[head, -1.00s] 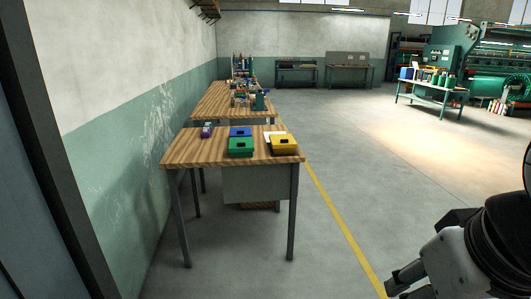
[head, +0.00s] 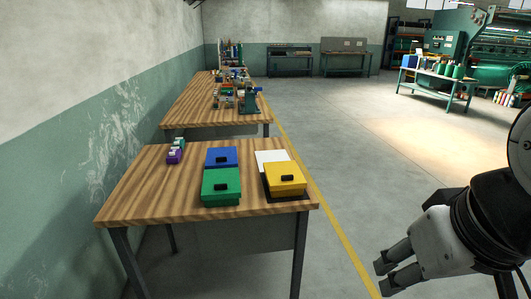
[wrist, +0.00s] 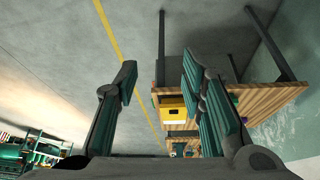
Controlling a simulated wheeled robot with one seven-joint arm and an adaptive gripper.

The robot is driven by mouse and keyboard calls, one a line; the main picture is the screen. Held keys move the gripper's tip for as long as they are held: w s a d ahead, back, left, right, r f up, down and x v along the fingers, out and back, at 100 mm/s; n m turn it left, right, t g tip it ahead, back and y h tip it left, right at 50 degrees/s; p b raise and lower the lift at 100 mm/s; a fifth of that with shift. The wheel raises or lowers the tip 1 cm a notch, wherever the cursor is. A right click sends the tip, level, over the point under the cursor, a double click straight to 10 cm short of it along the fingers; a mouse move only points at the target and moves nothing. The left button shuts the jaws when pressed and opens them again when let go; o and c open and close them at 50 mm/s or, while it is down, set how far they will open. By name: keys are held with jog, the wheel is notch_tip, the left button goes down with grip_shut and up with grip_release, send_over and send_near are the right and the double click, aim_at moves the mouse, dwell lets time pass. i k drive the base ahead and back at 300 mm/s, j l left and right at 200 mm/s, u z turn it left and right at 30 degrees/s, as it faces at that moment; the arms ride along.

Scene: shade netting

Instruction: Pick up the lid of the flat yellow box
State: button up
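The flat yellow box (head: 285,178) sits on a dark mat at the right end of the near wooden table (head: 140,190) in the head view. Its lid is on, with a small dark handle (head: 287,179) on top. In the wrist view the yellow box (wrist: 172,107) shows beyond and between my fingers. My gripper (head: 392,280) is at the lower right of the head view, off the table's right side and apart from the box. In the wrist view my gripper (wrist: 158,85) has its fingers spread wide with nothing between them.
A green box (head: 221,188) and a blue box (head: 221,156) stand left of the yellow one. A white sheet (head: 271,158) lies behind it. Small purple items (head: 175,154) are at the back left. The floor right of the table is clear.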

aim_at(284, 172)
jog(key=i+j+z, duration=0.15)
jog(key=i, duration=0.55)
jog(key=i+j+z, duration=0.15)
jog(key=i, duration=0.55)
